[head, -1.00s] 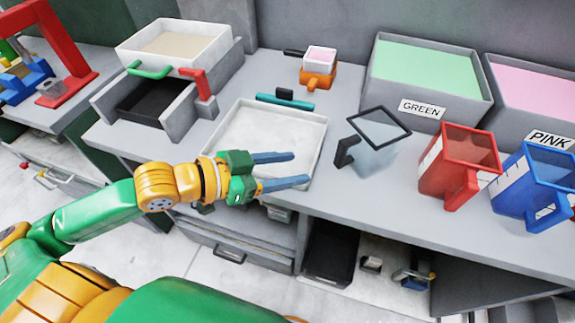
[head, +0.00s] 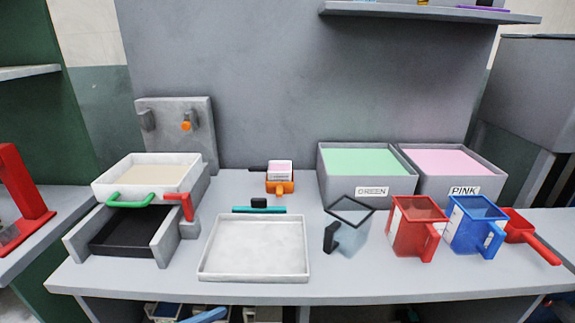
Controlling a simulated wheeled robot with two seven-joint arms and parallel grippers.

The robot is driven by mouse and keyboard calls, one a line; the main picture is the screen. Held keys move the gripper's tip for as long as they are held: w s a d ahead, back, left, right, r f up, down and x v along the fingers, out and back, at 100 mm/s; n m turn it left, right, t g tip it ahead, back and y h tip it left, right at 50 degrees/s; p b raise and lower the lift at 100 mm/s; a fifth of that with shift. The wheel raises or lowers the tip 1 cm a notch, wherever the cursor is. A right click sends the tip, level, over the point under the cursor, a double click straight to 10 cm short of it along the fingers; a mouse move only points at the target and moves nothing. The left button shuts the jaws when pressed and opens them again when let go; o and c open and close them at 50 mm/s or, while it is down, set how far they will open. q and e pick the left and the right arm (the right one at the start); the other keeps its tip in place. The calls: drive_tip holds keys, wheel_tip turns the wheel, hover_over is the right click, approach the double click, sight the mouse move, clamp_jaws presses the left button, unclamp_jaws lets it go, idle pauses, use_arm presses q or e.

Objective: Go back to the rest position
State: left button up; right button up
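My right gripper is not in view. The white tray (head: 253,262) on the table in front of me is empty, and no gripper is over it.
The grey table (head: 400,288) holds a clear jug (head: 349,228), a red jug (head: 415,228), a blue jug (head: 475,226) and a red scoop (head: 532,238). Green (head: 366,162) and pink (head: 442,163) bins stand behind. A sand-coloured tray (head: 148,178) sits above a black-floored holder (head: 130,230) at left.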

use_arm(q)
drive_tip(key=s+a+f+n+g+y, duration=0.2)
drive_tip(key=s+f+n+g+y, duration=0.15)
drive_tip(key=s+f, duration=0.35)
drive_tip(key=s+a+f+n+g+y, duration=0.25)
drive_tip(key=s+f+y, duration=0.25)
drive_tip(key=f, duration=0.5)
wheel_tip(320, 180, down, 17)
drive_tip(key=s+g, duration=0.1)
drive_tip(key=s, duration=0.2)
drive_tip(key=s+a+f+g+p, duration=0.1)
drive_tip(key=s+a+f, duration=0.1)
drive_tip(key=s+f, duration=0.6)
drive_tip(key=s, duration=0.3)
drive_tip(key=shift+s+a+f+g, duration=0.3)
drive_tip(key=shift+a+f, duration=0.05)
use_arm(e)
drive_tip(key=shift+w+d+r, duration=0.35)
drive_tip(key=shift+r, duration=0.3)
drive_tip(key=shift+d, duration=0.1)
